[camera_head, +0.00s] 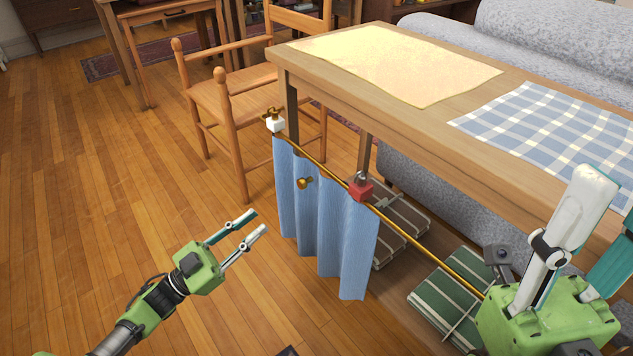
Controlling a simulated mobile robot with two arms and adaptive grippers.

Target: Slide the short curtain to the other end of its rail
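The short blue curtain (325,220) hangs in folds from a thin brass rail (425,251) along the front of the wooden table. It covers the rail's far left part, from a white end block (275,122) to a red block (360,187). A brass knob (304,183) sits on the curtain's front. My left gripper (257,221) is open and empty, left of the curtain and apart from it. My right gripper (612,200) is large at the lower right, fingers apart and empty, and hides the rail's near end.
The table (400,119) carries a cream cloth (398,62) and a blue checked cloth (555,128). A wooden chair (240,90) stands behind the rail's far end. Striped cushions (450,305) lie below the rail. A grey sofa (570,45) is behind. The floor at left is clear.

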